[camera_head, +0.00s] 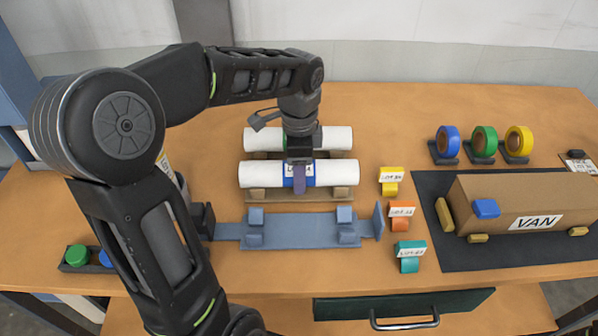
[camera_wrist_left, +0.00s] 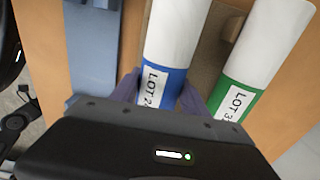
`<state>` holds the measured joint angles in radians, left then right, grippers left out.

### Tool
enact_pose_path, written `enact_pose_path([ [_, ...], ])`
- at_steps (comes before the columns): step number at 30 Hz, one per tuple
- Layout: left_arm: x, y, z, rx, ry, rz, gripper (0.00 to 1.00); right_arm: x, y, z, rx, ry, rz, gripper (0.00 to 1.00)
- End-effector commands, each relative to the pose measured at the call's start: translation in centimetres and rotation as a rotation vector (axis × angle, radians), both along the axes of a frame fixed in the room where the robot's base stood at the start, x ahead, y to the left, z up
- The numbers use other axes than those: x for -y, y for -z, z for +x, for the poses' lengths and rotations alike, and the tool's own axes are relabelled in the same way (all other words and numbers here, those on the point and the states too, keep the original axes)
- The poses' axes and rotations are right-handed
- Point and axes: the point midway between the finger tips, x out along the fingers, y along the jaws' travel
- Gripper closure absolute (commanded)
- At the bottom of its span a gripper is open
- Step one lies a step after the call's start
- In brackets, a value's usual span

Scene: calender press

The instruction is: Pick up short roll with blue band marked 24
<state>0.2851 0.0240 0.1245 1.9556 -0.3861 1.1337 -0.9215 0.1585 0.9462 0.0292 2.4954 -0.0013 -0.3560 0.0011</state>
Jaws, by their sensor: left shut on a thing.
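A short white roll with a blue band (camera_head: 335,173) lies level across the nearer wooden cradle (camera_head: 270,196) in the middle of the table. My left gripper (camera_head: 299,180) points down from above and is shut on the roll at its blue band. The wrist view shows the same roll (camera_wrist_left: 177,35) between the purple fingers of my left gripper (camera_wrist_left: 162,97). Its label reads "LOT 2" and the rest is hidden. I cannot tell whether the roll touches the cradle. My right gripper is out of view.
A green-banded roll (camera_head: 337,138) lies close behind. A blue-grey fixture (camera_head: 300,230) stands in front. Yellow (camera_head: 391,181), orange (camera_head: 401,215) and teal (camera_head: 410,257) lot tags are to the right, then a VAN box (camera_head: 500,195). Tape rolls (camera_head: 483,142) stand at back right.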

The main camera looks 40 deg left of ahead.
Motion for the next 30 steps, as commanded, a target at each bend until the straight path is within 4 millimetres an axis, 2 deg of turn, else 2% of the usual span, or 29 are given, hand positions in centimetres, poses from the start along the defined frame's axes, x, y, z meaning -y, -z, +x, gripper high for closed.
enact_pose_path([
  [1,0.0,0.0,0.0,0.000,0.000,0.000,0.81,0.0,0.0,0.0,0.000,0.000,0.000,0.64],
  [8,0.0,0.0,0.0,0.000,0.000,0.000,1.00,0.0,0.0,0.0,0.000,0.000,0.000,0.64],
  [20,0.0,-0.4,0.0,0.001,0.000,0.001,1.00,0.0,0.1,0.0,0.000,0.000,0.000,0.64],
  [26,0.0,-2.0,0.1,0.004,0.000,0.002,1.00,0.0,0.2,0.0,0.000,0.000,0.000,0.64],
  [30,0.1,-3.7,0.0,0.004,0.000,0.001,1.00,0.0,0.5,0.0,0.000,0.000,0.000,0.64],
])
